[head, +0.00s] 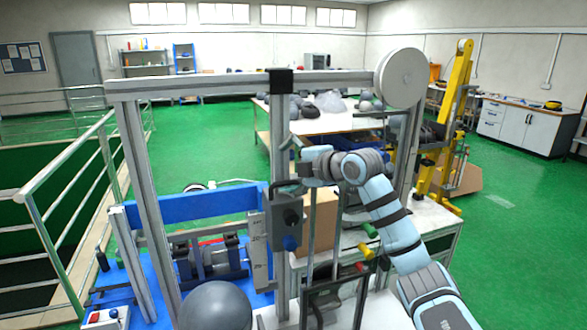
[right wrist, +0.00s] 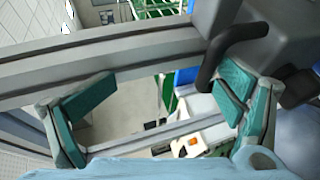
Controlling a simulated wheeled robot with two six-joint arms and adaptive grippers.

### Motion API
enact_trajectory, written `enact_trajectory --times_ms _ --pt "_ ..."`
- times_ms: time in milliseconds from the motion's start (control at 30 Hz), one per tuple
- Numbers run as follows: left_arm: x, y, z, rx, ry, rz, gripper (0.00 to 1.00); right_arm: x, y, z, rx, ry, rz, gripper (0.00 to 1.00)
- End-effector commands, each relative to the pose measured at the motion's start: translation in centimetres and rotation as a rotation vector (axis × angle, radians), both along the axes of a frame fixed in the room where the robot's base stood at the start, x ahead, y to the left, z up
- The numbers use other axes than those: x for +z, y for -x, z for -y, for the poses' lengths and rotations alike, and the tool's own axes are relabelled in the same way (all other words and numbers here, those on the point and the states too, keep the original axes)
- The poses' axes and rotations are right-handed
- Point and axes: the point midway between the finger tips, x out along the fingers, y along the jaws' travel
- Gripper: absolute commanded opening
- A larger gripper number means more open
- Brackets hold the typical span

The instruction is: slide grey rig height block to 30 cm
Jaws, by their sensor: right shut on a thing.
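The grey rig (head: 281,120) is an upright metal frame with a crossbar and a white wheel at its top right. Its dark grey height block (head: 286,222) sits on the middle upright, below mid-height, with a round knob low on its front. A black bent handle joins the block's top. My right gripper (head: 292,171) is at this handle, shut on it by the look of the head view. In the right wrist view the black handle (right wrist: 228,52) shows beside the green-padded right finger; the exact contact is unclear. My left gripper is not in view.
A dark grey ball (head: 216,306) is at the front, below the crossbar. A blue rig base with a motor-like unit (head: 212,262) stands left. A cardboard box (head: 322,220) is behind the block.

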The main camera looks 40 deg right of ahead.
Motion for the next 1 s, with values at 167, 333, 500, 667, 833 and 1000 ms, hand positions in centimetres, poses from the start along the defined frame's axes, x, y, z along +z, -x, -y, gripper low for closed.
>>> enact_trajectory --times_ms 167,333,500,667,833,1000 --pt "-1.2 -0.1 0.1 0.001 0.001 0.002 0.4 1.6 1.7 0.2 -0.001 0.013 0.04 0.46" --pt "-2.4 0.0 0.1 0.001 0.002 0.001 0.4 1.5 3.3 0.1 0.002 0.009 0.034 0.32" --pt "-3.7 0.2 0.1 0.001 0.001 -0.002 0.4 1.6 5.0 -0.1 0.006 0.007 0.028 0.32" --pt "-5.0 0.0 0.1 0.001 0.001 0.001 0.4 1.9 6.7 0.2 0.004 0.004 0.028 0.32" --pt "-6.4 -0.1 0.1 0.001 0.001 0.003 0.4 2.2 8.4 0.3 0.004 0.005 0.027 0.32" --pt "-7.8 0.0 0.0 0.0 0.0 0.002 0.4 2.5 10.1 0.3 0.004 0.003 0.026 0.32"
